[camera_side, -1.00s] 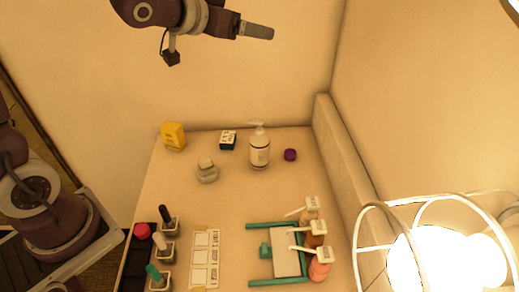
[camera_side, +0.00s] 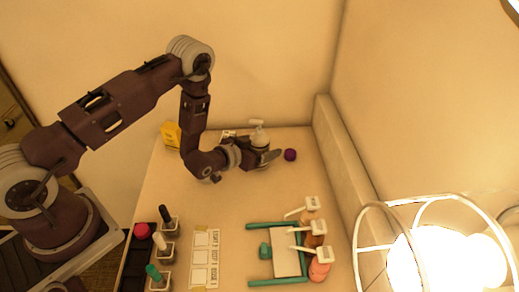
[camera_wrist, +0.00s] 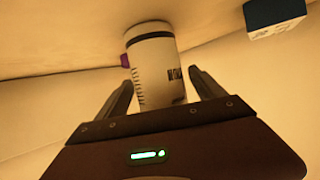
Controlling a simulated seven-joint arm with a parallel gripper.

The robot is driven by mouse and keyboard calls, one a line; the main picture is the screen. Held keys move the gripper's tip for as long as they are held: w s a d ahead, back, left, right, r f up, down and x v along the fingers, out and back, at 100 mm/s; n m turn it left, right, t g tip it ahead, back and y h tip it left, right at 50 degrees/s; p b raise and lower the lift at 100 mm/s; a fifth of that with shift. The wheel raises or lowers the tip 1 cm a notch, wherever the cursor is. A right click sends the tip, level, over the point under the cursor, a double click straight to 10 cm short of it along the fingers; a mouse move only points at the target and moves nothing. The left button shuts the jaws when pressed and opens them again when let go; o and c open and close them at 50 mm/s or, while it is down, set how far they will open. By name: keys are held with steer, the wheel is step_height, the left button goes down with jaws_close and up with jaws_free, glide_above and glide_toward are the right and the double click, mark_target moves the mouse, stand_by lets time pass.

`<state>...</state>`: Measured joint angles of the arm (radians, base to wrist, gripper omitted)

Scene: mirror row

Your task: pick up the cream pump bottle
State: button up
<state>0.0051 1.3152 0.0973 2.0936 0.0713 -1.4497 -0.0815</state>
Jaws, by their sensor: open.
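The cream pump bottle (camera_side: 259,135) stands upright toward the back of the table; my gripper hides much of its body in the side view. In the wrist view the bottle (camera_wrist: 155,70) is white with dark print and a dark band, and it lies between my two fingers. My gripper (camera_side: 268,158) is at the bottle, with its fingers open on either side. The fingers also show in the wrist view (camera_wrist: 162,88), with gaps visible beside the bottle's lower part.
A purple item (camera_side: 290,155) is close to the bottle's right. A yellow box (camera_side: 171,134) and a blue-white box (camera_wrist: 275,18) stand near the back. A teal frame (camera_side: 280,283), pump bottles (camera_side: 319,255) and a lamp (camera_side: 425,262) are at the front right.

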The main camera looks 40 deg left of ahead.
steer(key=shift+x, duration=0.95)
jaws_close()
steer(key=shift+r, duration=0.15)
